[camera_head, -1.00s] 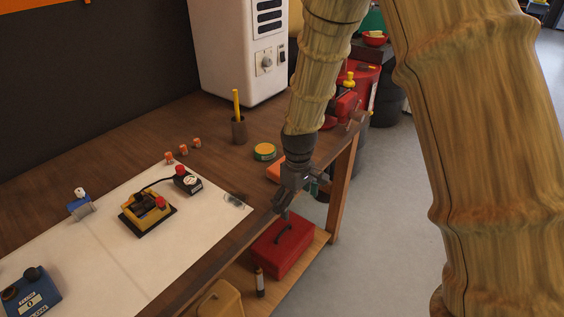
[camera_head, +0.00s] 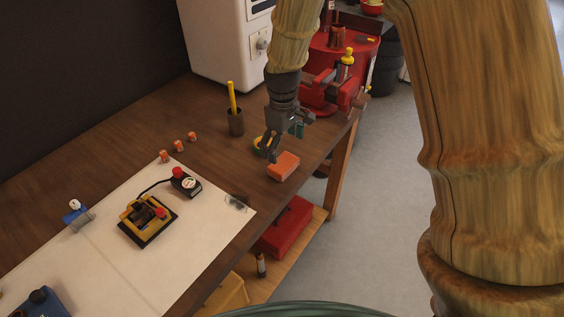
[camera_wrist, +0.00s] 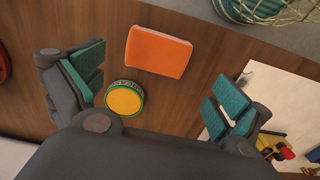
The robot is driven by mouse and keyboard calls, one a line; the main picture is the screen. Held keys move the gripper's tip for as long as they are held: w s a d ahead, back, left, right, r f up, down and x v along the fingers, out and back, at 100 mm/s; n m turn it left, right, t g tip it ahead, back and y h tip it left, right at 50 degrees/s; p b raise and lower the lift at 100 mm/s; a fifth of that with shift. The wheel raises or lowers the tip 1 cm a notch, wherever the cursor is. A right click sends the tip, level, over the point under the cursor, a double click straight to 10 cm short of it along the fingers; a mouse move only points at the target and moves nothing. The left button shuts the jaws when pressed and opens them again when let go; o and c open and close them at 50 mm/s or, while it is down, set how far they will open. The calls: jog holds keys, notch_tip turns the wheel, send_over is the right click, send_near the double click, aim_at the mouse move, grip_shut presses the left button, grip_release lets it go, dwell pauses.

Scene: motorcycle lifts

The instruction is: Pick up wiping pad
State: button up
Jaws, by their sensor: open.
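The wiping pad looks to be the orange rectangular block (camera_head: 284,166) lying flat on the brown workbench near its right edge. In the wrist view the orange pad (camera_wrist: 158,52) lies ahead of the fingers, above the middle of the picture. My gripper (camera_head: 270,156) is over the bench, just left of the pad in the head view, and appears apart from it. In the wrist view my gripper (camera_wrist: 155,92) is open, with teal finger pads wide apart and nothing held between them.
A round yellow-and-green tin (camera_wrist: 124,98) sits close to the pad, partly hidden behind my gripper in the head view. A pencil cup (camera_head: 236,122), a red vise (camera_head: 322,92) and glasses (camera_head: 237,202) are nearby. The bench edge (camera_head: 318,164) is close on the right.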

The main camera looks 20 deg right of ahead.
aim_at(284, 163)
jog(key=f, duration=0.2)
jog(key=shift+w+d+f, duration=0.15)
jog(key=shift+d+f, duration=0.05)
jog(key=shift+f, duration=0.1)
jog(key=shift+s+f+p, duration=0.2)
jog(key=shift+f+p, duration=0.05)
jog(key=shift+p, duration=0.25)
jog(key=shift+w+f+p, duration=0.1)
jog(key=shift+f+p, duration=1.05)
jog(key=shift+f, duration=1.3)
jog(key=c, duration=0.8)
